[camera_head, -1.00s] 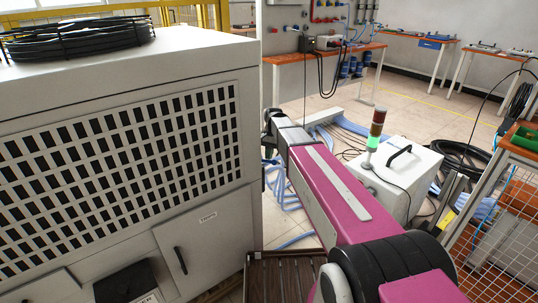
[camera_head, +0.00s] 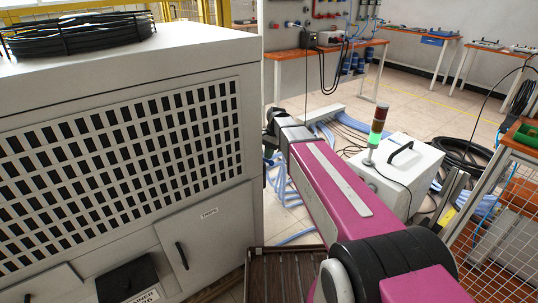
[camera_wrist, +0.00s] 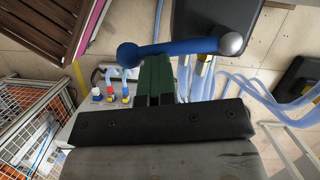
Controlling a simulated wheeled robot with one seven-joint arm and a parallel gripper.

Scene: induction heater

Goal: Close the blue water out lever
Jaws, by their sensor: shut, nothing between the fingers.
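The blue lever (camera_wrist: 175,48) crosses the upper middle of the wrist view. It is a bar with a blue ball at its left end and a silver ball at its right end. My gripper (camera_wrist: 156,62) has green fingers that are shut and empty. Their tips are right at the lever's left half and overlap its lower edge in the picture; I cannot tell if they touch. In the head view the fingers and lever are hidden behind my arm and the grey cabinet's edge.
The large grey cabinet (camera_head: 120,70) stands left of my arm. A white box (camera_head: 408,165) with a lit signal tower (camera_head: 377,128) stands to the right. Light blue hoses (camera_head: 285,185) lie on the floor. Small blue- and red-capped fittings (camera_wrist: 111,95) sit left of my fingers.

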